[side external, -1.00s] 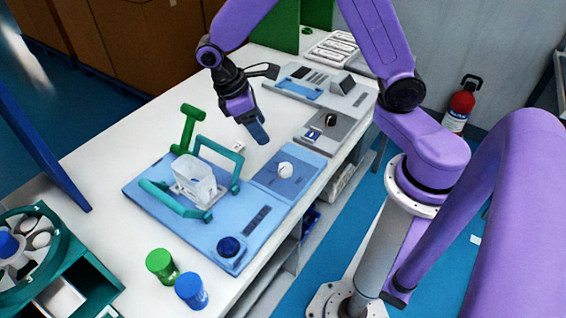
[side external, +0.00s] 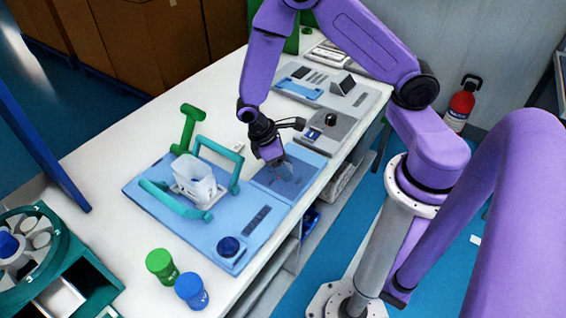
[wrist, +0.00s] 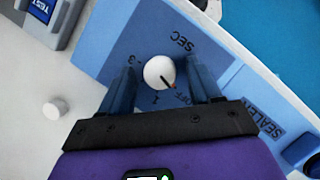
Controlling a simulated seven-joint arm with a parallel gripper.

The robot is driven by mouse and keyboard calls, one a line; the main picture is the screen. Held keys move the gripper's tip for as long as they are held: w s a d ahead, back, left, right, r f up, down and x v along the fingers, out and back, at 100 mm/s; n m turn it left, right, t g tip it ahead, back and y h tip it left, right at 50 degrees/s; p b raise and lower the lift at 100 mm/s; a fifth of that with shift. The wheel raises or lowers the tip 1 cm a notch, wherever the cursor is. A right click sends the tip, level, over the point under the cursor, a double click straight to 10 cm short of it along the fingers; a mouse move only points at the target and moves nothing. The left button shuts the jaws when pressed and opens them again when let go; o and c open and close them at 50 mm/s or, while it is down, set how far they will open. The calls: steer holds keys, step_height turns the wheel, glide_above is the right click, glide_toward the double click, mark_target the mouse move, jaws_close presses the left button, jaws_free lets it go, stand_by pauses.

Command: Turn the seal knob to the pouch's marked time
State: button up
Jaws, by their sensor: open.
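The seal knob (wrist: 158,72) is round and white on a blue panel (wrist: 112,52) in the wrist view. Its dark, orange-tipped pointer faces lower right, towards the OFF mark. Marks 1, 3 and SEC also show around it. My gripper (wrist: 159,70) is open, with one finger on either side of the knob; contact cannot be told. In the side view my gripper (side external: 284,172) is low over the panel and hides the knob. A translucent, pouch-like item (side external: 195,181) stands in the blue sealer (side external: 150,187); no time on it is readable.
Teal handles (side external: 219,149) rise left of the panel. A grey unit with a black knob (side external: 331,120) stands behind it. A green-lidded jar (side external: 160,262) and a blue-lidded jar (side external: 190,288) stand in front.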

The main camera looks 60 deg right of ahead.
steer(key=c, duration=1)
steer(key=shift+m, duration=0.3)
steer(key=m+y, duration=0.1)
steer(key=m, duration=0.1)
steer(key=m+g, duration=0.1)
steer(key=m, duration=0.1)
steer(key=shift+w+d+m+y, duration=0.1)
steer(key=shift+d+m+y, duration=0.05)
steer(key=shift+m+y, duration=0.25)
steer(key=m+y, duration=0.1)
steer(key=m, duration=0.3)
steer(key=shift+d+y, duration=0.1)
steer(key=shift+y, duration=0.3)
steer(key=m+y, duration=0.1)
steer(key=m, duration=0.2)
steer(key=m+y, duration=0.1)
steer(key=m, duration=0.2)
steer(key=shift+d, duration=0.15)
steer(key=shift+d+m+t+y, duration=0.1)
steer(key=shift+m+t+y, duration=0.25)
steer(key=shift+m, duration=0.75)
steer(key=shift+m+t+y, duration=0.35)
steer(key=shift+m, duration=0.75)
